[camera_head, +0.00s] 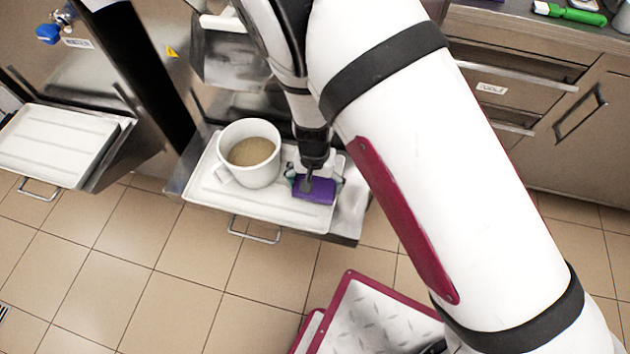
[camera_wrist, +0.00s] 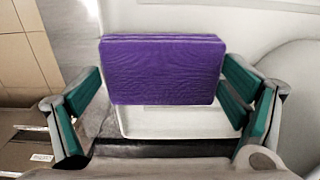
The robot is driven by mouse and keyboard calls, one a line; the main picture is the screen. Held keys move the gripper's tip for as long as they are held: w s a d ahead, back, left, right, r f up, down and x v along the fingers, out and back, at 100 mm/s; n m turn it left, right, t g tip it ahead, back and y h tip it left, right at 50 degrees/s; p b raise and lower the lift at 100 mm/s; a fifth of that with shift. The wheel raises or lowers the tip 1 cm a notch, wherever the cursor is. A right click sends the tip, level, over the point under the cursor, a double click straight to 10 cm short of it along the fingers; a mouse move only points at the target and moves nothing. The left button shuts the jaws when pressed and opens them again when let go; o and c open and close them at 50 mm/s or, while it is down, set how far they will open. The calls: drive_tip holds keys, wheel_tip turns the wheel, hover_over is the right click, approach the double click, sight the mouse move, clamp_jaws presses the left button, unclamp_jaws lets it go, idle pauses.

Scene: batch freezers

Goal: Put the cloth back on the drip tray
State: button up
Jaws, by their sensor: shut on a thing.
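The cloth (camera_head: 316,190) is a folded purple block. In the head view it shows over the right part of the white drip tray (camera_head: 270,213), beside a white container. My gripper (camera_head: 313,174) is above it, pointing down, with a finger at each side. In the wrist view the purple cloth (camera_wrist: 165,72) lies between the teal finger pads of my gripper (camera_wrist: 162,82), which is shut on it. A pale tray surface (camera_wrist: 175,122) shows beyond the cloth's lower edge. I cannot tell whether the cloth touches the tray or hangs just above it.
The white handled container (camera_head: 247,160) with beige contents stands on the tray, close left of my gripper. Another white tray (camera_head: 55,145) is at the far left. A red-edged step (camera_head: 375,315) stands on the tiled floor in front. A counter with drawers (camera_head: 520,85) is at the right.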

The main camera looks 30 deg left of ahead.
sight(315, 186)
drive_tip(key=o, duration=1.1)
drive_tip(key=shift+f, duration=0.1)
drive_tip(key=shift+c, duration=0.2)
wheel_tip(315, 186, up, 13)
drive_tip(key=p, duration=0.2)
drive_tip(key=shift+f, duration=0.2)
